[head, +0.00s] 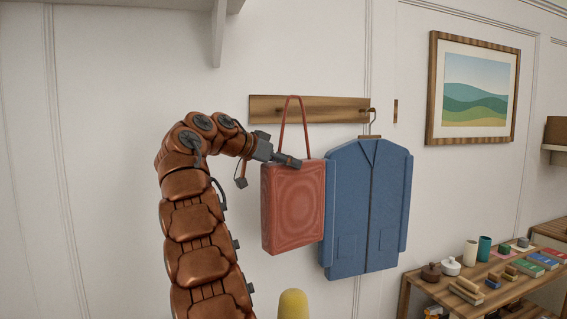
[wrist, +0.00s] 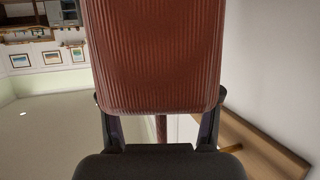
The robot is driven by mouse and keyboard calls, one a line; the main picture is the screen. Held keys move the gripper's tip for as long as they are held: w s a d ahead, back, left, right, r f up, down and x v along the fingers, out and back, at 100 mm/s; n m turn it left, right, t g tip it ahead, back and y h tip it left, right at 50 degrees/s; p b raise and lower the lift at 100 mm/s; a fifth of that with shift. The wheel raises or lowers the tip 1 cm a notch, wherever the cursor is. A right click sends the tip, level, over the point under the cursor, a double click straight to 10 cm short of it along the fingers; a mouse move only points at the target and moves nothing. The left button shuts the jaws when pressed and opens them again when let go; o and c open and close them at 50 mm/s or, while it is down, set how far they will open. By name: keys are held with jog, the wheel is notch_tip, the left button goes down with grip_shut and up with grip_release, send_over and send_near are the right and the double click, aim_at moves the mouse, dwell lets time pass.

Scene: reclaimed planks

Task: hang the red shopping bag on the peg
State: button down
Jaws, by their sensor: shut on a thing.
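The red shopping bag (head: 293,205) hangs upright in front of the wall, left of a blue jacket. Its thin red handle (head: 283,125) rises in a tall loop across the wooden peg rail (head: 325,109). In the wrist view the ribbed bag (wrist: 155,55) fills the middle, between and beyond my gripper's fingers (wrist: 159,125).
The blue jacket (head: 368,205) hangs from the rail's right end, close beside the bag. A framed landscape (head: 474,88) is on the wall at right. A wooden bench (head: 410,290) with several small items stands lower right. A shelf bracket (head: 218,35) is above left.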

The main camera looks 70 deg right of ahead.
jog(key=w+d+f+p, duration=0.1)
jog(key=w+d+p, duration=0.5)
jog(key=p, duration=0.3)
jog(key=shift+w+d+f, duration=0.2)
jog(key=shift+d+f, duration=0.15)
jog(key=shift+d, duration=0.2)
dwell(1.1)
dwell(0.5)
jog(key=shift+c, duration=0.9)
grip_release()
jog(key=v, duration=0.7)
